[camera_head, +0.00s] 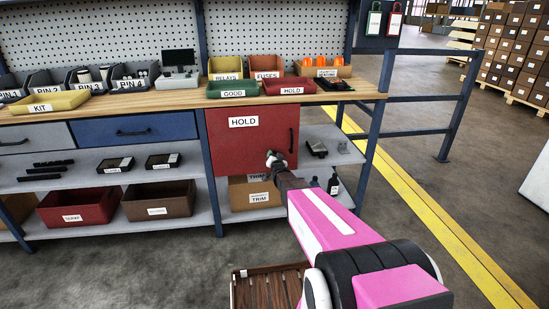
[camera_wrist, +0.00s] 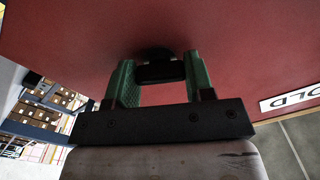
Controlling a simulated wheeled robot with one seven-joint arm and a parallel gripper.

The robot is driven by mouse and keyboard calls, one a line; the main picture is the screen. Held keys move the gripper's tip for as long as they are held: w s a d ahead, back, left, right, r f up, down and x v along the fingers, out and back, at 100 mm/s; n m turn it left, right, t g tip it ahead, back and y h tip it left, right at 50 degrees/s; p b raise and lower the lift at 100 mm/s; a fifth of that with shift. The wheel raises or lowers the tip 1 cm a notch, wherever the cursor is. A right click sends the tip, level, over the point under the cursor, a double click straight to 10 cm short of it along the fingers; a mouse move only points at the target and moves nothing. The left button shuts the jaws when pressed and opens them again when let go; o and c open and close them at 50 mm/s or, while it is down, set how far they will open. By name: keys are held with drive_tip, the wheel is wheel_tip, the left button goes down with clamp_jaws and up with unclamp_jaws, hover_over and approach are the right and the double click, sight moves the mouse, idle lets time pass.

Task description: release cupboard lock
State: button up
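The cupboard has a red door (camera_head: 233,146) with a HOLD label and a dark vertical handle (camera_head: 291,140) near its right edge; the door looks shut. My gripper (camera_head: 272,157) is at the lower right of the door, below and left of the handle. In the wrist view, the red door (camera_wrist: 250,45) fills the top. A dark lock knob (camera_wrist: 158,71) with a round base stands out from it between my gripper's (camera_wrist: 158,78) two green fingers. The fingers appear to touch both ends of the knob. In the head view my gripper mostly hides the lock.
The bench top (camera_head: 160,105) above carries a yellow KIT tray (camera_head: 50,101), a green tray (camera_head: 232,89) and a red tray (camera_head: 290,86). Cartons (camera_head: 252,190) sit below the door. A blue railing (camera_head: 425,98) stands at right. A slatted wooden item (camera_head: 270,289) lies near my arm.

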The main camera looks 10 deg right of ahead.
drive_tip(key=shift+c, duration=1.3)
drive_tip(key=shift+n, duration=2.8)
drive_tip(key=o, duration=0.9)
drive_tip(key=shift+s, duration=0.15)
drive_tip(key=s, duration=1)
drive_tip(key=shift+s, duration=0.25)
